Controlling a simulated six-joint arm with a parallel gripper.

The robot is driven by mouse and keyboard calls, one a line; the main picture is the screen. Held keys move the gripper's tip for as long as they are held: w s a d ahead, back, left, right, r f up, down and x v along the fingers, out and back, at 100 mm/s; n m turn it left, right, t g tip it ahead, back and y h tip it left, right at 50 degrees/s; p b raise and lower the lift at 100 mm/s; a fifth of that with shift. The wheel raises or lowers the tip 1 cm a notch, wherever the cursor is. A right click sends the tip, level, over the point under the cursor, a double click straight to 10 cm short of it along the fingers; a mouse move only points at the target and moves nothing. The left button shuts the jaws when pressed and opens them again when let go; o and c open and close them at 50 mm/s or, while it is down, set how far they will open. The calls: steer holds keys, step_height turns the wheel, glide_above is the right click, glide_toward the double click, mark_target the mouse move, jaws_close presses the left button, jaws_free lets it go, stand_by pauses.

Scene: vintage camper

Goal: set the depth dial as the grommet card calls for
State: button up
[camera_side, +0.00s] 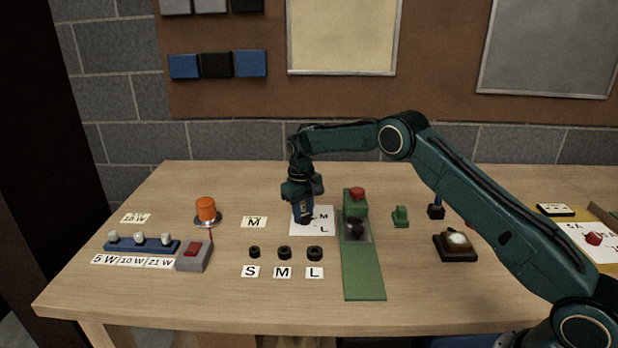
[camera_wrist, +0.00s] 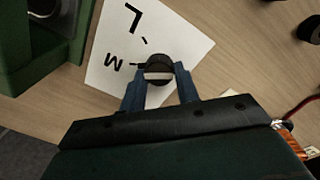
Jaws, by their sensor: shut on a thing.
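The dial plate (camera_side: 322,228) is a white sheet lettered M and L in the side view; my gripper (camera_side: 303,217) hides its left part. In the wrist view the plate (camera_wrist: 185,35) shows L, M and short tick marks. The dark round depth dial (camera_wrist: 158,63), with a pale bar across it, sits between the two blue fingers of my gripper (camera_wrist: 160,88), which are shut on it. I cannot tell which mark the dial points to. The grommet card (camera_side: 253,222), left of the plate, reads M.
A green press (camera_side: 362,270) with a red knob stands close right of the plate. Black grommets (camera_side: 284,253) sit in front, behind S, M, L labels. An orange lamp (camera_side: 206,210), a red-button box (camera_side: 194,256) and a blue bulb rack (camera_side: 142,245) stand at left.

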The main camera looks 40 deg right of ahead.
steer(key=shift+m, duration=0.3)
steer(key=o, duration=1)
steer(key=shift+c, duration=0.2)
step_height(320, 180, up, 14)
steer(key=shift+a, duration=0.35)
stand_by(0.4)
